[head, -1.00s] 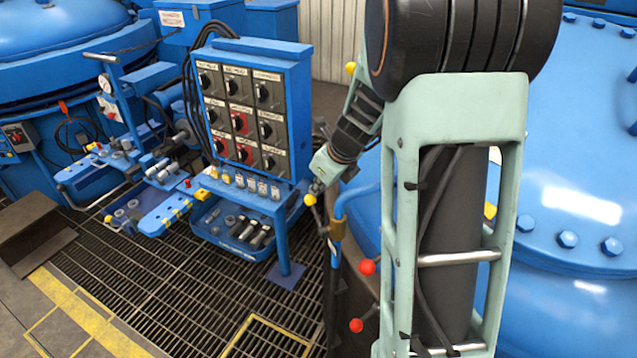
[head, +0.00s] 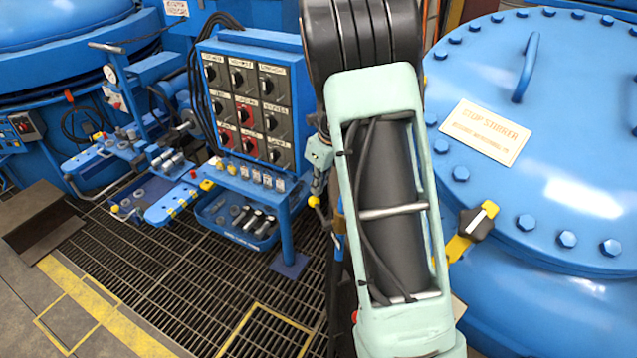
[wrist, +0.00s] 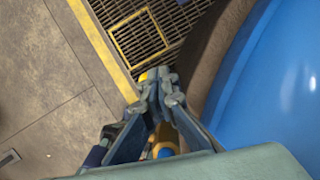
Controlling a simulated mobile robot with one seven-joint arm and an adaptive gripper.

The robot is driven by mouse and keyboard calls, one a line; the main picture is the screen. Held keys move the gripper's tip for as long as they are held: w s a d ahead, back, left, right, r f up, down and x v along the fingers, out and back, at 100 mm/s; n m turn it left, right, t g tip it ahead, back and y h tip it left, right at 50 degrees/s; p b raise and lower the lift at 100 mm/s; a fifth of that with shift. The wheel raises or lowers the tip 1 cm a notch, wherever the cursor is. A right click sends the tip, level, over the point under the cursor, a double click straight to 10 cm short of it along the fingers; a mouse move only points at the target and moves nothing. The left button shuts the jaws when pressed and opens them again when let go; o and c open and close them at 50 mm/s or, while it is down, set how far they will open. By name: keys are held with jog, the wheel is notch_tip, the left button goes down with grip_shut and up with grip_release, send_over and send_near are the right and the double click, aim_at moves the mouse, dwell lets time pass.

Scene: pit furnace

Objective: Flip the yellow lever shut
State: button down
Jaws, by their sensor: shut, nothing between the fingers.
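A yellow lever (head: 460,246) with a dark hub shows in the head view on the side of the large blue furnace vessel, just right of my arm. My arm hides part of the area to its left. In the wrist view my gripper (wrist: 160,84) has its fingertips together and holds nothing, over the edge between the floor grating and the vessel. A yellow and blue part (wrist: 163,147) shows between the finger links; I cannot tell whether it is the lever. The gripper cannot be made out clearly in the head view.
The vessel's bolted lid (head: 575,150) fills the right side, with a handle (head: 526,68) and a sign (head: 485,132). A blue control panel (head: 250,100) stands left of my arm above a tray of bolts (head: 237,218). Open floor grating (head: 190,280) lies in front.

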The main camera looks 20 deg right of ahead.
jog(key=shift+a+f, duration=0.1)
jog(key=shift+f, duration=0.45)
dwell(0.4)
jog(key=shift+p, duration=0.3)
